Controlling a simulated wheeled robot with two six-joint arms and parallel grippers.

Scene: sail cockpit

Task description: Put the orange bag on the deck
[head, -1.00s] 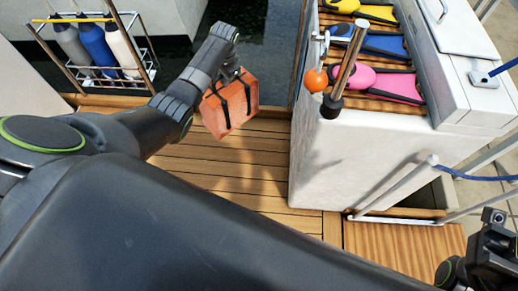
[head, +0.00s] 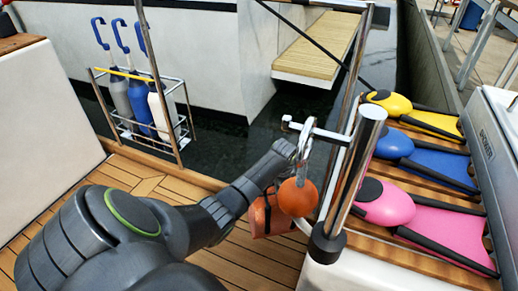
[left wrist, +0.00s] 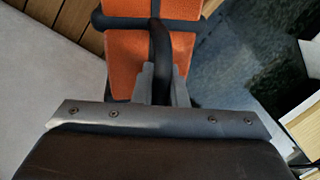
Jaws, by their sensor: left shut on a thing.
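The orange bag (head: 262,216) with dark straps hangs from my left gripper (head: 284,150) in the head view, partly hidden behind an orange ball and a metal post. In the left wrist view the orange bag (left wrist: 150,62) fills the top middle, and my left gripper (left wrist: 160,80) is shut on its black handle. The wooden deck (head: 150,185) lies below, with planks also at the upper left of the wrist view. My right gripper is out of view.
An orange ball (head: 298,197) and a chrome post (head: 352,185) stand close to the bag. Yellow, blue and pink fins (head: 385,203) lie on slats at right. A wire rack (head: 185,128) with bottle-like fenders is at left. Dark water lies beyond the deck edge.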

